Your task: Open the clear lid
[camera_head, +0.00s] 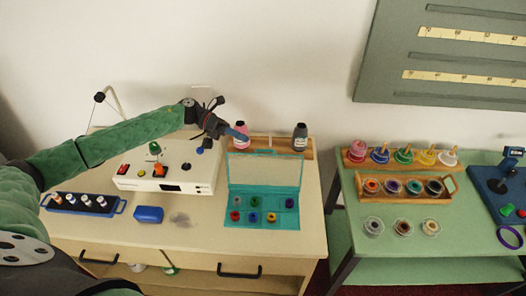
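A teal box (264,228) sits on the wooden counter at the centre, with several small coloured pieces in its compartments. Its clear lid (266,171), with a teal rim, stands raised at the box's back edge, so the inside is uncovered. My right gripper is out of view.
A white device (143,184) with knobs stands left of the box, under my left arm. A blue tray of bottles (61,207) and a blue block (149,214) lie farther left. Pink (241,129) and dark (300,137) bottles stand behind. A green table (385,268) is at right.

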